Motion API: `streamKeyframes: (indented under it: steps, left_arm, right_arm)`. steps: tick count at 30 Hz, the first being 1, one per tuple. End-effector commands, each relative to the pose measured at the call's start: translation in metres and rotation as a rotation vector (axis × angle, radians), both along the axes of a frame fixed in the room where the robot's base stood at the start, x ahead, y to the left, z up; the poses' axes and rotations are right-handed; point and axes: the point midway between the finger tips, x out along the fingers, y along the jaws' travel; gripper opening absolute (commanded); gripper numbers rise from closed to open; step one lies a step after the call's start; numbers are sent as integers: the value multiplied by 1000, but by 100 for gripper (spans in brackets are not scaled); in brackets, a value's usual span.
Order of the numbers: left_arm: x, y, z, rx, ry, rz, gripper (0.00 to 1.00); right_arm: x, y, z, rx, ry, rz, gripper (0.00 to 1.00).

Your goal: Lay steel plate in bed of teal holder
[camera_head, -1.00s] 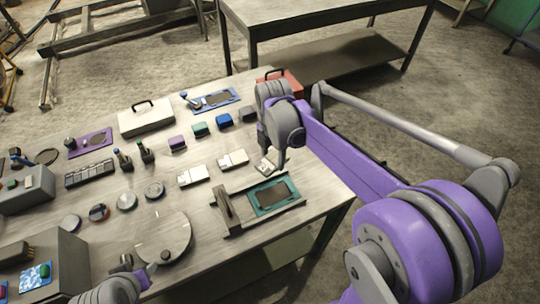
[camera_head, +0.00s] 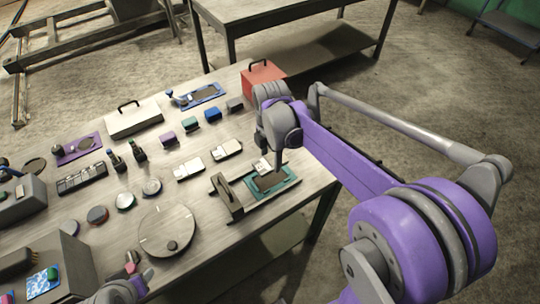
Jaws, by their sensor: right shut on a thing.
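The teal holder (camera_head: 285,184) lies on the table's right part, a teal frame around a dark bed. My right gripper (camera_head: 268,160) points down at its far left edge, shut on a small pale steel plate (camera_head: 261,166). The plate overlaps the holder's far left corner in the picture; I cannot tell whether it touches. The gripper hides part of it. Two similar pale plates lie on the table to the left, one nearer (camera_head: 189,170) and one farther (camera_head: 227,150). My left gripper (camera_head: 137,272) is at the bottom left, away from the holder; its jaw opening is unclear.
A wooden bar stand (camera_head: 226,196) sits at the holder's left side. A red box (camera_head: 262,80) stands behind the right arm. A round disc (camera_head: 166,231) with a knob lies front left. Small coloured blocks (camera_head: 185,124) lie farther back.

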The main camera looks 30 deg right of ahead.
Motion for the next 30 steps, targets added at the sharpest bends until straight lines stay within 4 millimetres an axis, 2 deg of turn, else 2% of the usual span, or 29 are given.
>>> streamKeyframes:
  steps: [21, 30]
  left_arm:
    - [-16, 0, -51, 0, 31, 0, 50]
    - [-18, 0, -57, 0, 34, 0, 50]
  right_arm:
    - [-1, 0, -67, 0, 1, 1, 0]
    - [0, 0, -75, 0, 0, 1, 0]
